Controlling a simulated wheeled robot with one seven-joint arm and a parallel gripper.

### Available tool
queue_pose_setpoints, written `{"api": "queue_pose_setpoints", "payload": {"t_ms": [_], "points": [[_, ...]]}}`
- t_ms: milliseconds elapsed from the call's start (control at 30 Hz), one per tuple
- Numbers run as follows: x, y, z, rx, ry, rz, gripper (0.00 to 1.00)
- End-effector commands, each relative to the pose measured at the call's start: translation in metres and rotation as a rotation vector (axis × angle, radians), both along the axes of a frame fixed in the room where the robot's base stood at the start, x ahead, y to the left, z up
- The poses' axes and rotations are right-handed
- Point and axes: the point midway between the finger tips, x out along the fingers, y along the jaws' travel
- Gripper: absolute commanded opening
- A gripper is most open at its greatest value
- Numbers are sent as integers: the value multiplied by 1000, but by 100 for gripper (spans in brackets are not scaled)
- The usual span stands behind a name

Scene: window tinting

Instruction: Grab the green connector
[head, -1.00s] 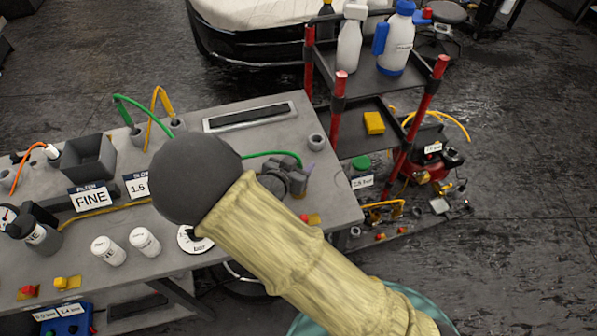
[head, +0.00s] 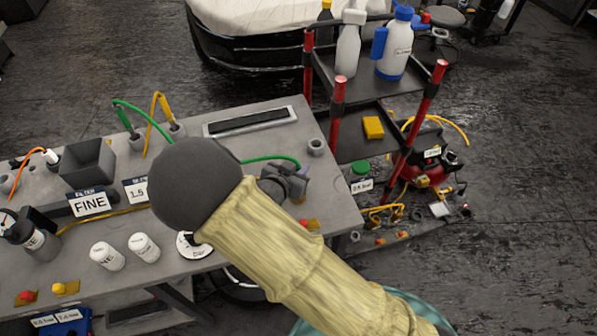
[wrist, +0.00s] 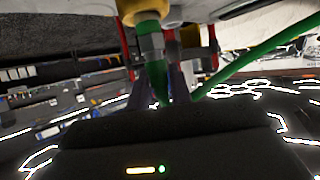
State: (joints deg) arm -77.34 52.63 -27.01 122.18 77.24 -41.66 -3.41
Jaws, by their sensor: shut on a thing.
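The green connector (wrist: 152,68), with a gold collar at its top end, stands nearly upright in the wrist view. My gripper (wrist: 163,90) is shut on it, with a dark purplish finger on either side. A green cable (wrist: 262,50) runs from near its lower end up to the right. In the head view my gripper (head: 298,182) is over the right part of the grey bench (head: 340,205). The held connector is hard to make out there. The green cable (head: 270,157) reaches the gripper from the left, passing behind my arm.
Another green plug (head: 126,121) and a yellow plug (head: 167,108) stand in holders at the bench's back. A grey cup (head: 316,146) is near the right end. Two white bottles (head: 144,246) stand in front. A red-posted cart (head: 338,120) is close by on the right.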

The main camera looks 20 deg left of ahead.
Motion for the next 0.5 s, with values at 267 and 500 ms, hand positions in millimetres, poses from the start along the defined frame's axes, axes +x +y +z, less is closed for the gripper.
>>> {"api": "queue_pose_setpoints", "payload": {"t_ms": [267, 500], "points": [[0, 0, 27, 5, -2, -1, 0], [0, 0, 70, 7, -2, -3, 0]]}}
